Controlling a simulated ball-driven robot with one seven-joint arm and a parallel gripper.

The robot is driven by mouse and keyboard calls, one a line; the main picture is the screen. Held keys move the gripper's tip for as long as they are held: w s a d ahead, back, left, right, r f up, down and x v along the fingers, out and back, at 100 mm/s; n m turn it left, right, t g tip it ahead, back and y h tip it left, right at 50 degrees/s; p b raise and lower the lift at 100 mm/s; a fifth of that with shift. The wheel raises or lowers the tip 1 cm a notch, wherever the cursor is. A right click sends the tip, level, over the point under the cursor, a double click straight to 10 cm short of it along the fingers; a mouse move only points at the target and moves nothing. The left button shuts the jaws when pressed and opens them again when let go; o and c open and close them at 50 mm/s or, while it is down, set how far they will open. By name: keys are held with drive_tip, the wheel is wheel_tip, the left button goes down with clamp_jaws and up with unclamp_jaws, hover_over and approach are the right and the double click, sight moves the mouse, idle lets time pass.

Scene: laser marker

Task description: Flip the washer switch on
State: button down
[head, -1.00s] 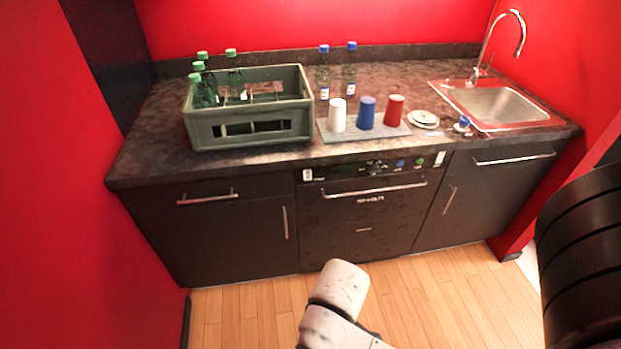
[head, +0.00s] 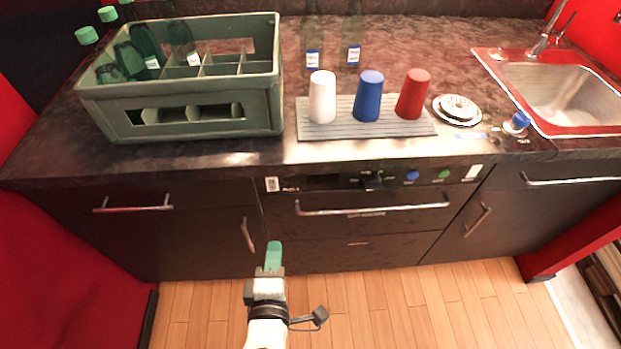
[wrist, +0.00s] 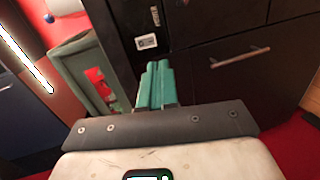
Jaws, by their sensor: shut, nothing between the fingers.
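The washer (head: 357,226) is the dark front built in under the counter, with a silver bar handle. Its control panel has a small white plate with dark marks (head: 272,184) at the left end, a dark knob (head: 372,181), a blue button (head: 412,176), a green button (head: 444,174) and a white plate (head: 474,172) at the right end. I cannot tell which one is the switch or how it is set. My gripper (head: 274,247) is shut and empty, low in front of the washer's left side, apart from the panel. Its teal fingers (wrist: 155,70) point toward dark cabinet fronts in the wrist view.
On the counter (head: 215,158) stand a green crate (head: 190,122) with bottles, white (head: 322,97), blue (head: 368,97) and red (head: 412,95) cups on a grey mat (head: 308,130), stacked plates (head: 457,109) and a sink (head: 570,90). Cabinet handles (head: 133,204) stick out. The wooden floor in front is clear.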

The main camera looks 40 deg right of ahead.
sight(273, 191)
drive_tip(key=shift+w+r+n+t, duration=0.1)
drive_tip(key=shift+w+n+t, duration=0.3)
drive_tip(key=shift+n+t, duration=0.15)
drive_tip(key=shift+w+d, duration=0.1)
drive_tip(key=shift+d, duration=0.05)
drive_tip(key=p+x, duration=0.1)
drive_tip(key=x, duration=1.2)
drive_tip(key=shift+w+d, duration=0.15)
drive_tip(key=shift+w, duration=0.2)
drive_tip(key=shift+w+d+t+b, duration=0.15)
drive_tip(key=shift+t+b, duration=0.1)
drive_tip(key=shift+b, duration=0.65)
drive_tip(key=shift+f, duration=0.25)
